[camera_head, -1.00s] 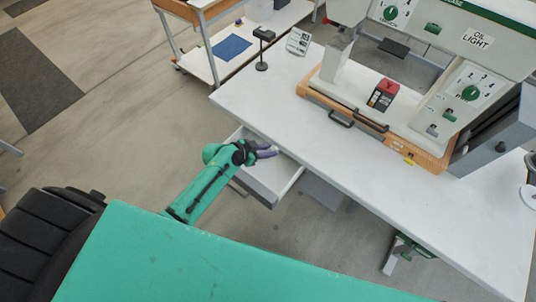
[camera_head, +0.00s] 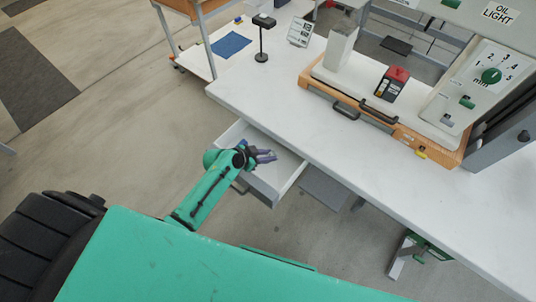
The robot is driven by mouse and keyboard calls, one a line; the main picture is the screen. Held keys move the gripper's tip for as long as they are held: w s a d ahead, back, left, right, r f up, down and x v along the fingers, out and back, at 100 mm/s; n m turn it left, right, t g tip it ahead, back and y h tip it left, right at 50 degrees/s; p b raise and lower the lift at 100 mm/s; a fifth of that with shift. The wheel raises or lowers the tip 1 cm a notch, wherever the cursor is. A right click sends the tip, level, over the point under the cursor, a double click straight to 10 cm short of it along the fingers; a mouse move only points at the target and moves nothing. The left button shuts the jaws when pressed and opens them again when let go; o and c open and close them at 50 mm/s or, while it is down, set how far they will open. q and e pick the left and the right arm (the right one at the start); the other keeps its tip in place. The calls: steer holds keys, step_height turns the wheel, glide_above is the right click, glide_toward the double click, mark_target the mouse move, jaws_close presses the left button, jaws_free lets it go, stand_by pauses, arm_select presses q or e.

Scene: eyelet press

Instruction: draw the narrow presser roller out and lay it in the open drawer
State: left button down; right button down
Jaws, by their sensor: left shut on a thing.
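My left gripper (camera_head: 268,156) reaches over the open drawer (camera_head: 287,168) under the front edge of the white table. The visible drawer floor is pale and bare. My right gripper is out of view.
The white table (camera_head: 300,110) is mostly clear at the front. On it stand the press on a wooden base (camera_head: 402,130) with black handles, a red and black box (camera_head: 391,84), a black stand (camera_head: 262,40) and a small sign (camera_head: 300,32). A grey box (camera_head: 325,188) hangs beside the drawer.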

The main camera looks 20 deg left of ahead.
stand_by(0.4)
arm_select(q)
steer(key=c, duration=0.6)
jaws_free()
steer(key=v, duration=1.3)
steer(key=shift+s+a, duration=0.2)
steer(key=shift+s, duration=0.1)
steer(key=shift+s+a+r, duration=0.2)
steer(key=shift+r, duration=0.2)
